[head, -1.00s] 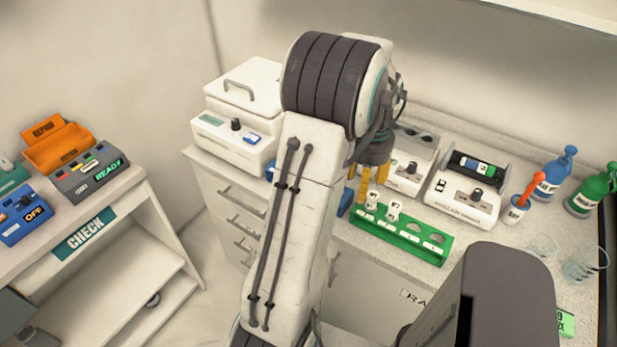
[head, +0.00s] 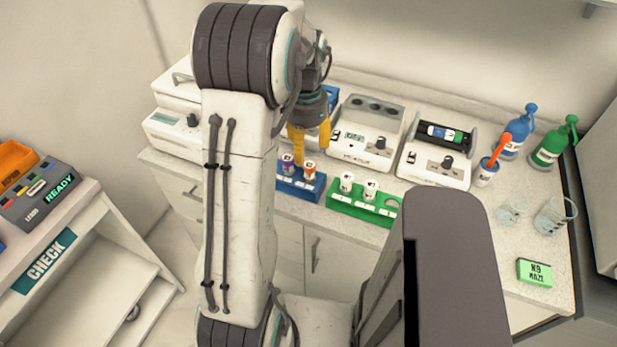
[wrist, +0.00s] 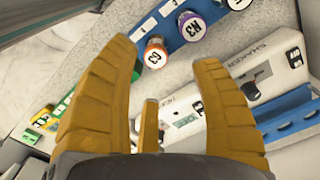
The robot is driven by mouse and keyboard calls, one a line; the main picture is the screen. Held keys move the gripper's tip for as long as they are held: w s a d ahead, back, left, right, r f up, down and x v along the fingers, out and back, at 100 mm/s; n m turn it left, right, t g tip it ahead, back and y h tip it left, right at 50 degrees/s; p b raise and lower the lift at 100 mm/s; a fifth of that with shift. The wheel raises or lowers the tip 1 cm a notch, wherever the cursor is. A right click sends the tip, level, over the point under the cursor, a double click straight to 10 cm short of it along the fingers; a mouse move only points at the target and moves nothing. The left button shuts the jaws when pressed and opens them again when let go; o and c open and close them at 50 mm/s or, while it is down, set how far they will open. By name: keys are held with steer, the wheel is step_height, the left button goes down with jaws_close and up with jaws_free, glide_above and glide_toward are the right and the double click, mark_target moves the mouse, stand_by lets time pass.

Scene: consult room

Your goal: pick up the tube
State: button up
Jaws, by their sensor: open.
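In the head view two tubes, one purple-capped (head: 288,163) and one orange-capped (head: 309,169), stand in a blue rack (head: 288,186) on the counter. My gripper (head: 309,144) is open, pointing down just behind and above them. In the wrist view my open gripper (wrist: 163,76) has a tube marked C3 (wrist: 155,53) between and beyond its fingertips. A tube marked K3 (wrist: 192,27) is beside it at the blue rack (wrist: 170,38). I cannot tell whether the fingers touch any tube. Two white-capped tubes (head: 358,186) stand in a green rack (head: 383,221) to the right.
White devices (head: 366,134) (head: 436,152) stand behind the racks. A green timer-like block (head: 534,272) lies at the front right.

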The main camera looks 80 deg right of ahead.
mark_target(309, 165)
steer(key=shift+s+a+f+p, duration=0.1)
steer(key=shift+s+f+p, duration=0.1)
steer(key=shift+f, duration=0.7)
steer(key=shift+s+d+f+p, duration=0.1)
steer(key=shift+f+p, duration=0.15)
steer(key=shift+f, duration=0.65)
steer(key=shift+s+a+f+p, duration=0.1)
steer(key=shift+f+p, duration=0.1)
steer(key=shift+f, duration=1.55)
steer(key=shift+o, duration=0.3)
steer(key=c, duration=1.1)
